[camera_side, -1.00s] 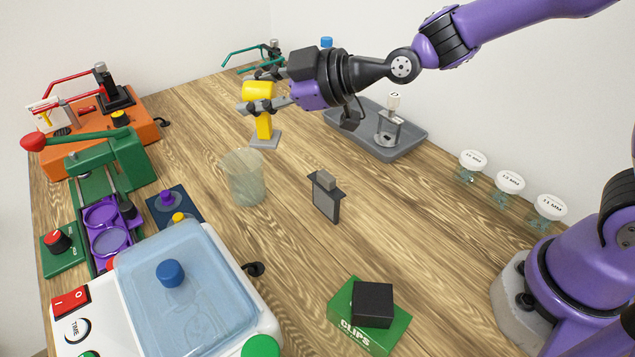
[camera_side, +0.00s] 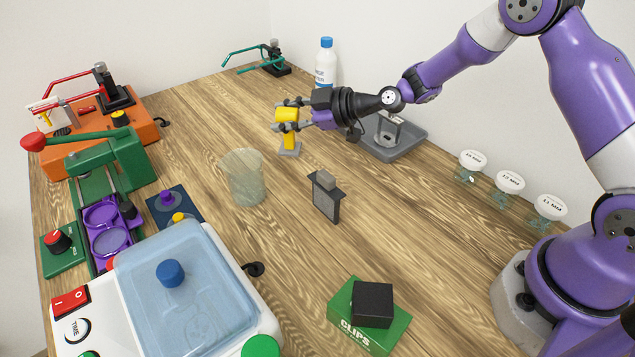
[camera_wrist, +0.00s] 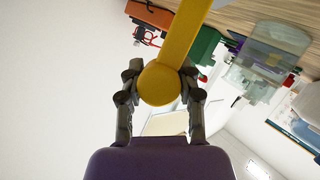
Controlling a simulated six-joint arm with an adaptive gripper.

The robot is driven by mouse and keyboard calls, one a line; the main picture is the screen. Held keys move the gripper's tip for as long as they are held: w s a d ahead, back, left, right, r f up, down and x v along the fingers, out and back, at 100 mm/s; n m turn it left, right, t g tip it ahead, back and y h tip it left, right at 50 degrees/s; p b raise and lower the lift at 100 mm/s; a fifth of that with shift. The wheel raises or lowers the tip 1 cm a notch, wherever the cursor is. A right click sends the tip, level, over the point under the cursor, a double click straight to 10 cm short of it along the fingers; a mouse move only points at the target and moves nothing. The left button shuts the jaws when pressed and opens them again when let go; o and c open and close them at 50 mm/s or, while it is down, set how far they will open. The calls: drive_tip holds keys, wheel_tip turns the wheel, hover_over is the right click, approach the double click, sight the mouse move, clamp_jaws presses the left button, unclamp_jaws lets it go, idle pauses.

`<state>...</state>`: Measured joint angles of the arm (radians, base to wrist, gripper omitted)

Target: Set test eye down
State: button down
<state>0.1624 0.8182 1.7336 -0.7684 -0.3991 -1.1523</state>
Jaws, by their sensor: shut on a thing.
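The test eye, as I take it, is a yellow piece (camera_side: 290,138) with a rounded head and stem on a flat grey foot. My gripper (camera_side: 287,114) is shut on its yellow head, one finger on each side. It looks upright above the middle back of the wooden table; I cannot tell whether the foot touches the wood. In the wrist view the yellow head (camera_wrist: 160,84) sits between my fingertips (camera_wrist: 161,76), the stem runs up out of the picture, and the foot is not seen.
A clear beaker (camera_side: 243,180) and a dark bracket (camera_side: 325,200) stand in front. A grey tray (camera_side: 405,150) lies right, behind my gripper. A blue-capped bottle (camera_side: 326,65) stands behind. White-lidded jars (camera_side: 509,183) line the right. Bare wood (camera_side: 215,120) lies left.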

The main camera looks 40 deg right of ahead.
drive_tip(key=shift+f, duration=0.85)
drive_tip(key=c, duration=0.5)
unclamp_jaws()
drive_tip(key=shift+f, duration=0.15)
drive_tip(key=shift+s+d+r, duration=0.1)
drive_tip(key=shift+s+r, duration=0.05)
drive_tip(key=shift+r, duration=0.05)
drive_tip(key=s+d+r+m+g+h, duration=0.2)
drive_tip(key=s+r+m, duration=0.2)
drive_tip(key=s, duration=0.5)
drive_tip(key=s+d+r+m+g+h, duration=0.2)
drive_tip(key=s+d+r+m+h, duration=0.1)
drive_tip(key=s, duration=0.7)
drive_tip(key=s+d+r+m+g+h, duration=0.2)
drive_tip(key=s+d+r+m, duration=0.1)
drive_tip(key=s, duration=0.6)
drive_tip(key=shift+s+r+m+h, duration=0.3)
drive_tip(key=shift+r+m, duration=0.55)
drive_tip(key=shift+m, duration=0.35)
